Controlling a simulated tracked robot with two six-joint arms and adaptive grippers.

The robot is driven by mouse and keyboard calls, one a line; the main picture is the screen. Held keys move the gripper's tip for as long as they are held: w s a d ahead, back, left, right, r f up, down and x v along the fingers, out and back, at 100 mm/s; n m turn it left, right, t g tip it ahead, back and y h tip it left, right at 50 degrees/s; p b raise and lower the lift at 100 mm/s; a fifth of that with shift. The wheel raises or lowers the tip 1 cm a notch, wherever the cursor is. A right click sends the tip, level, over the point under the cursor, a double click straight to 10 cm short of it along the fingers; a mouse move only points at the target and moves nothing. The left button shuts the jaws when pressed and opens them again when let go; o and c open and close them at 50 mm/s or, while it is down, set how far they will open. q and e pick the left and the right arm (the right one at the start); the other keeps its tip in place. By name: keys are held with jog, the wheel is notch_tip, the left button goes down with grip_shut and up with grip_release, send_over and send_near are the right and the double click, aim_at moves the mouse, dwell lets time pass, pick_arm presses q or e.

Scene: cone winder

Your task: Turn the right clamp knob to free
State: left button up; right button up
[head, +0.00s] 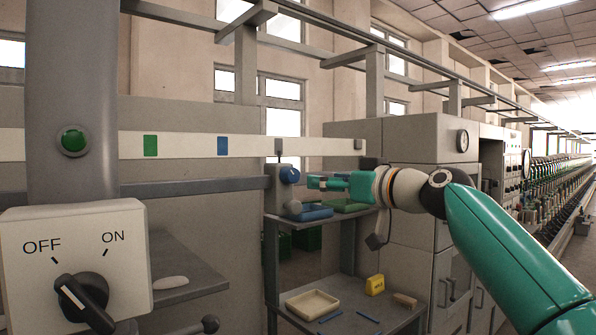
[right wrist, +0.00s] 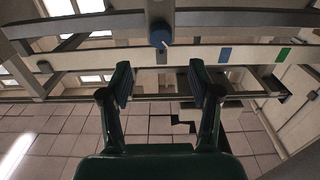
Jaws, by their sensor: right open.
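A round blue knob (head: 289,175) sits on a grey block (head: 276,188) at the end of the grey rail, in the middle of the head view. I take it for the clamp knob. It also shows in the right wrist view (right wrist: 159,37), at the top centre, with a small pale mark on it. My right gripper (head: 314,183) is just to the right of the knob, apart from it. In the right wrist view its two fingers (right wrist: 159,82) are spread, with nothing between them, and the knob lies beyond the fingertips. My left gripper is not in view.
A blue tray (head: 314,213) and a green tray (head: 348,206) lie on the shelf below the gripper. A lower shelf holds a cream tray (head: 313,304) and a yellow block (head: 375,285). An OFF/ON switch box (head: 125,240) stands at the near left.

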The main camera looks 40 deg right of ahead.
aim_at(295, 178)
jog(key=w+p, duration=0.1)
jog(key=w, duration=0.2)
jog(key=w+p, duration=0.2)
jog(key=w, duration=0.1)
jog(key=w+p, duration=0.1)
jog(key=w, duration=0.2)
jog(key=shift+w+a+r, duration=0.1)
jog(key=shift+w+a, duration=0.05)
jog(key=shift+a, duration=0.2)
jog(key=shift+w, duration=0.4)
